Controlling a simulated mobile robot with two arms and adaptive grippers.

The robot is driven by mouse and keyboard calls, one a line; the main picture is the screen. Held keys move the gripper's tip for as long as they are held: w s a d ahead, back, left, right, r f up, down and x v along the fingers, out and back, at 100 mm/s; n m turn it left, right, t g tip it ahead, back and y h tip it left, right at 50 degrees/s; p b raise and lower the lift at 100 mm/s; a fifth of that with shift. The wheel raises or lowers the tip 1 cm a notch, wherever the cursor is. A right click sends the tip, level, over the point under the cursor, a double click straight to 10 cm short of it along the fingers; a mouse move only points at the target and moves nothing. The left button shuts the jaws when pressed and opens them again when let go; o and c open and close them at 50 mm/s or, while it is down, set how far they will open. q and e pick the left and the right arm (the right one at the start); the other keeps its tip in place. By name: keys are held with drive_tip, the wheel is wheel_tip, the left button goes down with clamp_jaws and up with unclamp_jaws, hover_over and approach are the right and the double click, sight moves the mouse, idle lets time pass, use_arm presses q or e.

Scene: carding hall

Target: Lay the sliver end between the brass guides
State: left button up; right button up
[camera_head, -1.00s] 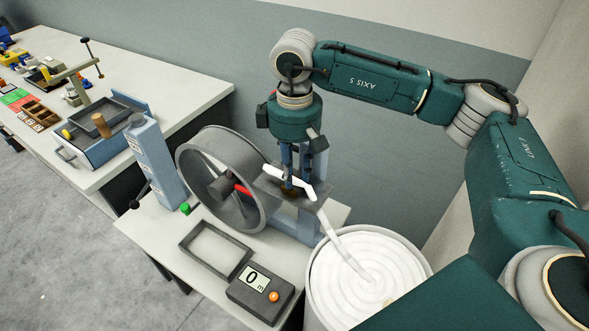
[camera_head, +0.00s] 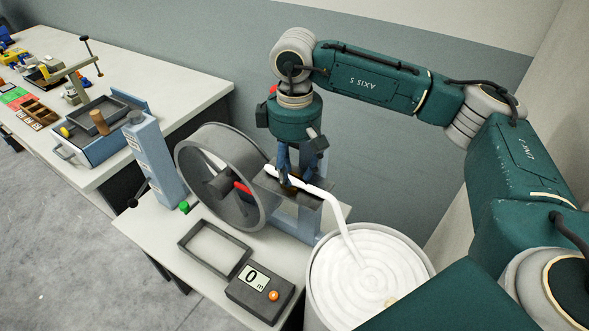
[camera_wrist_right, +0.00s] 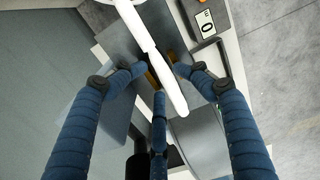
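The white sliver (camera_head: 318,193) rises from the can, bends and lies across a dark plate (camera_head: 328,184) beside the drum, its end at the plate's left. In the right wrist view the sliver (camera_wrist_right: 150,45) crosses between my fingers. Brass bits (camera_wrist_right: 152,78) show on both sides of it, largely hidden by the sliver and fingers, so it appears to lie between the guides. My right gripper (camera_head: 290,180) is low at the plate. Its blue fingertips (camera_wrist_right: 160,72) stand apart around the sliver, with small gaps. My left gripper is not in view.
A grey drum (camera_head: 232,212) stands close left of the plate. The sliver can (camera_head: 313,285) is at the front right. A counter (camera_head: 258,294) reading 0 and an empty grey tray (camera_head: 187,241) lie on the table. A blue column (camera_head: 153,160) stands behind left.

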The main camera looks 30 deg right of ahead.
sight(294, 177)
drive_tip(key=shift+s+f, duration=0.2)
drive_tip(key=shift+f, duration=0.1)
drive_tip(key=shift+r+p, duration=0.6)
drive_tip(key=shift+p, duration=0.1)
drive_tip(key=shift+w+r, duration=0.15)
drive_tip(key=shift+r, duration=0.15)
wheel_tip(294, 177, up, 12)
drive_tip(key=b, duration=0.3)
drive_tip(key=shift+f, duration=0.15)
